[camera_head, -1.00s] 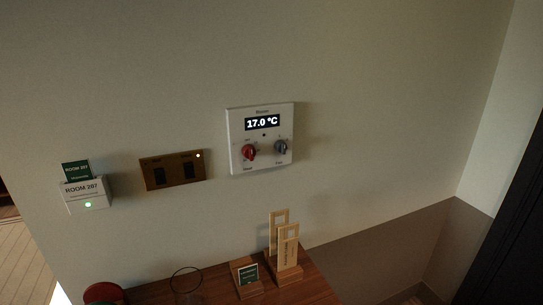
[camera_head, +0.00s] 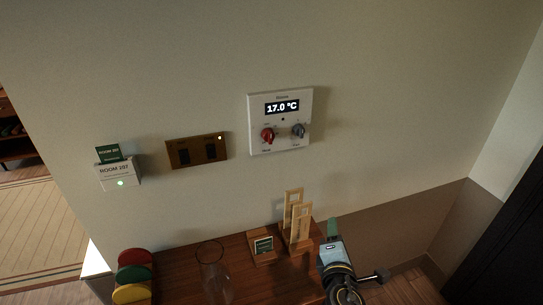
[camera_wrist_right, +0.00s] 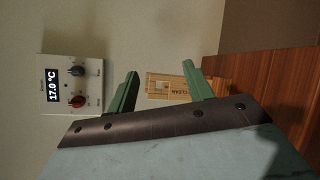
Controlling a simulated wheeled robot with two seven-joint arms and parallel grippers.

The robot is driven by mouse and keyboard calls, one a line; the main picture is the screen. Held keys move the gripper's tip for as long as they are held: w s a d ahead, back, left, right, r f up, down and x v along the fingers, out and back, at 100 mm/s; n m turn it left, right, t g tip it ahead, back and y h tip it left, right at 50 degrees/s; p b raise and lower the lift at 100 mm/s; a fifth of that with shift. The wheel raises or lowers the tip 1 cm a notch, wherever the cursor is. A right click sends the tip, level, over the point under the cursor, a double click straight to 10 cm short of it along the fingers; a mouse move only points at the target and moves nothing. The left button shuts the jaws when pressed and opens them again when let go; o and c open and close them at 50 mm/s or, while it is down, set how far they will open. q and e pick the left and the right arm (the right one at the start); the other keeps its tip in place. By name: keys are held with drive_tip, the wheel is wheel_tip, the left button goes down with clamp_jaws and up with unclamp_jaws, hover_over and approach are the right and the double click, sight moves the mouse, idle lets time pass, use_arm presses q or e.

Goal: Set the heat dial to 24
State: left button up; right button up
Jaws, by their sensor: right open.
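The white thermostat panel (camera_head: 308,122) is on the wall in the head view, its display (camera_head: 282,107) reading 17.0 °C. The red heat dial (camera_head: 267,136) is at its lower left and a grey-blue dial (camera_head: 298,131) at its lower right. In the right wrist view the panel (camera_wrist_right: 74,118) appears turned sideways, with the red dial (camera_wrist_right: 77,101) beyond the fingers. My right gripper (camera_head: 332,230) is low at the table's right end, below the panel and apart from it. Its green fingers (camera_wrist_right: 160,85) are spread and empty. My left gripper is out of view.
Wooden door-hanger signs (camera_head: 297,222) stand on the table close to my right gripper, beside a small green card on a stand (camera_head: 263,246). A glass (camera_head: 213,275) and coloured discs (camera_head: 134,274) are further left. A brass switch plate (camera_head: 197,150) and a card holder (camera_head: 118,175) are on the wall.

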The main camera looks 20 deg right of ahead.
drive_tip(key=w+a+r+n+t+y, duration=0.1)
drive_tip(key=w+a+r+n+t, duration=0.25)
drive_tip(key=r+n, duration=0.4)
drive_tip(key=n+t+y, duration=0.4)
drive_tip(key=n+y, duration=0.3)
drive_tip(key=n, duration=0.7)
approach(271, 141)
drive_tip(key=p+x, duration=0.2)
drive_tip(key=x, duration=0.7)
drive_tip(key=shift+w+r+p, duration=0.1)
drive_tip(key=shift+w+p, duration=0.05)
drive_tip(key=shift+p, duration=0.25)
drive_tip(key=c, duration=1)
